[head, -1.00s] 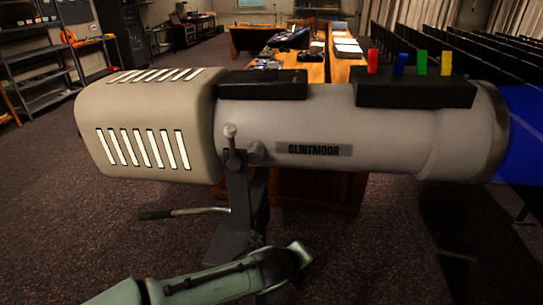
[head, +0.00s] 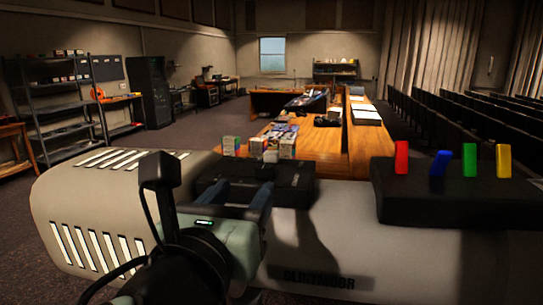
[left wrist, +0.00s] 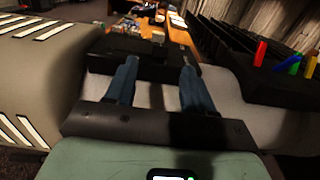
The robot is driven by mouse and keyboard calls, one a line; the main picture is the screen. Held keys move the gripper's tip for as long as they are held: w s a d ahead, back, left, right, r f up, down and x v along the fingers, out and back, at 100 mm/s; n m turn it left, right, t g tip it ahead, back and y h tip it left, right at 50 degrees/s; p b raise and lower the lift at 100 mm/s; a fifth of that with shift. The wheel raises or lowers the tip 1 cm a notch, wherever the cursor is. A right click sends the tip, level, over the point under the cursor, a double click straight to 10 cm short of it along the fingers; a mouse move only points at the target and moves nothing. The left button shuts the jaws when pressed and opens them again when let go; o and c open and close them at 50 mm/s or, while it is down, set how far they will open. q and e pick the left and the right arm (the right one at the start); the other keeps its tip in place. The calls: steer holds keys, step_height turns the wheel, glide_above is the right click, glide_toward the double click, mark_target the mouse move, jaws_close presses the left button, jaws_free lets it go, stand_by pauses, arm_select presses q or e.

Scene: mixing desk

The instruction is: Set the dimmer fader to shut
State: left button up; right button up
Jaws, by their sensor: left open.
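A big grey spotlight (head: 400,240) lies across the view, with a beige vented housing (head: 75,200) at its left end. A low black box (head: 296,172) sits on top of its barrel; it also shows in the left wrist view (left wrist: 120,45). No dimmer fader can be made out clearly on this box; my gripper partly covers it. My left gripper (head: 250,192) is open at the near side of the box. In the left wrist view its two blue fingers (left wrist: 160,68) stand apart and point at the box, with nothing seen held between them. My right gripper is not in view.
A second black box (head: 440,200) on the barrel's right carries upright red (head: 402,157), green (head: 470,160) and yellow (head: 503,160) levers and a tilted blue lever (head: 438,162). Beyond are a wooden desk (head: 330,150), a shelf rack (head: 55,110) and rows of dark seats (head: 470,120).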

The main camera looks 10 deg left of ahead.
mark_target(262, 169)
arm_select(q)
steer(key=w+p, duration=0.1)
steer(key=w, duration=1.1)
steer(key=shift+w+d+p, duration=0.15)
steer(key=shift+p, duration=0.25)
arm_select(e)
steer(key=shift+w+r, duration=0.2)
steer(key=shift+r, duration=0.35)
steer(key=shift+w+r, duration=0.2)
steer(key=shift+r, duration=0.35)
